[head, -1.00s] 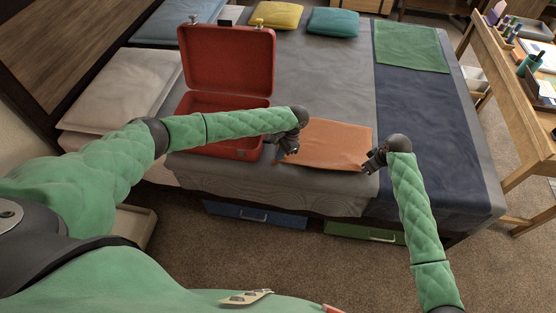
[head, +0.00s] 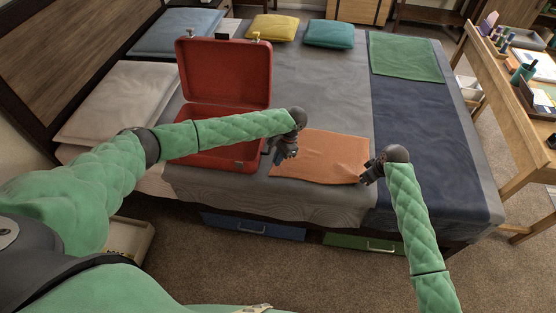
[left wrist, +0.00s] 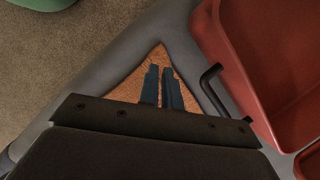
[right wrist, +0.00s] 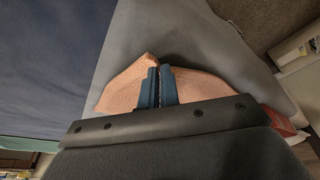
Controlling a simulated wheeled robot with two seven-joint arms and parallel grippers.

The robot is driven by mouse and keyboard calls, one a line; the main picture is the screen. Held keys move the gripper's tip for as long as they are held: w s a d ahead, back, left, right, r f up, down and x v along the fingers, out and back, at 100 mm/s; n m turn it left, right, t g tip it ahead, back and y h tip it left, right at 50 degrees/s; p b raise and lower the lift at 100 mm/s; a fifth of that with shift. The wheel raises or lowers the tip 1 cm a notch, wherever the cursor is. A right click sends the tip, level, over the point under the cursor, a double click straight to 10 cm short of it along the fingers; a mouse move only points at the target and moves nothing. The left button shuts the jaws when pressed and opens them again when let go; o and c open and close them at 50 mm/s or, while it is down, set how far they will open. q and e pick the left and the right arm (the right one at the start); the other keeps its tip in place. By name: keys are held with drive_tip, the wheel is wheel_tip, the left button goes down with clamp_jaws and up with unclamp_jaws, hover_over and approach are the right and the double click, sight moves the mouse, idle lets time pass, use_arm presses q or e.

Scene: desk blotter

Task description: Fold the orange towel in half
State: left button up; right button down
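The orange towel (head: 318,156) lies on the grey part of the bed, mostly flat, with a raised crease near its right front corner. My right gripper (head: 366,180) is at that corner. In the right wrist view the towel (right wrist: 124,89) bunches up around the nearly closed fingers (right wrist: 160,70), which pinch it. My left gripper (head: 279,160) is at the towel's left edge, near the front left corner. In the left wrist view its fingers (left wrist: 161,72) are close together over the towel's pointed corner (left wrist: 157,54); I cannot tell whether they hold cloth.
An open red suitcase (head: 222,82) stands left of the towel, close to my left gripper; its black handle (left wrist: 211,86) shows in the left wrist view. A dark blue cover (head: 425,135) lies right of the towel. The grey sheet (head: 325,85) behind the towel is clear.

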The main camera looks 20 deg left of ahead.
sight(275, 172)
use_arm(q)
drive_tip(key=o, duration=1)
wheel_tip(275, 172, up, 4)
drive_tip(key=w+d, duration=0.2)
drive_tip(key=d, duration=0.1)
drive_tip(key=shift+a+x, duration=0.15)
drive_tip(key=shift+x, duration=2.25)
drive_tip(key=shift+a+x, duration=0.15)
drive_tip(key=shift+x, duration=2.2)
drive_tip(key=shift+w+f, duration=0.1)
drive_tip(key=shift+w, duration=0.05)
drive_tip(key=shift+c, duration=0.3)
